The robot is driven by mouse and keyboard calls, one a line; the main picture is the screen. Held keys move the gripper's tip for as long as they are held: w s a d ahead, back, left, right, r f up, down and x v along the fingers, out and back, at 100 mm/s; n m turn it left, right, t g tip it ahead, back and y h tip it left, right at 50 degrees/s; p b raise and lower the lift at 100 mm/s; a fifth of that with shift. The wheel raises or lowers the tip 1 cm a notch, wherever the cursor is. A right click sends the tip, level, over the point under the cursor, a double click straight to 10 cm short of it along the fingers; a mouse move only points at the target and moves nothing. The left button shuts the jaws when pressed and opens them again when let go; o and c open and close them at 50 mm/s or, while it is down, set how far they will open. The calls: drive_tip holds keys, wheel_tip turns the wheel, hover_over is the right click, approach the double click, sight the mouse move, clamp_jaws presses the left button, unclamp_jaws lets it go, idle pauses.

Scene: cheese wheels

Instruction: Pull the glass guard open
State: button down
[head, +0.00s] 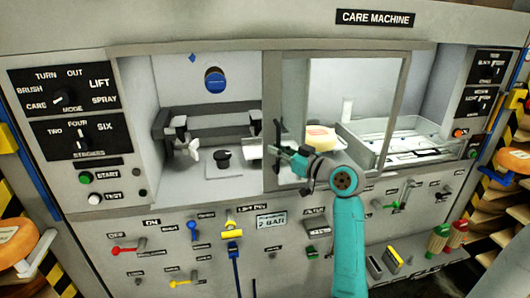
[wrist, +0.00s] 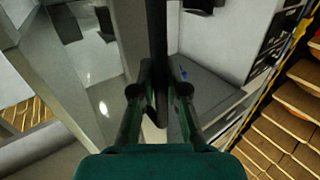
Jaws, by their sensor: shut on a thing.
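The glass guard (head: 272,95) is a grey-framed clear pane across the right part of the care machine's opening. The left part of the opening is uncovered. A dark vertical handle bar (wrist: 157,40) runs up the middle of the wrist view. My gripper (head: 282,152) is at the guard's left upright in the head view. In the wrist view my gripper (wrist: 158,95) has its two fingers on either side of the bar and is shut on it. The fingers cover part of the bar, and in the head view my gripper hides much of it.
Behind the pane are a pale yellow block (head: 321,138) and a metal tray (head: 385,124). A black knob (head: 223,157) and a white-ended clamp (head: 192,150) are in the left bay. Levers, including a yellow one (head: 232,233), stick out below. Shelves of cheese wheels (head: 20,240) stand at both sides.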

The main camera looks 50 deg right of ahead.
drive_tip(key=shift+s+d, duration=0.1)
drive_tip(key=shift+d, duration=0.05)
drive_tip(key=c, duration=1.2)
unclamp_jaws()
drive_tip(key=s, duration=1.2)
drive_tip(key=shift+a, duration=0.25)
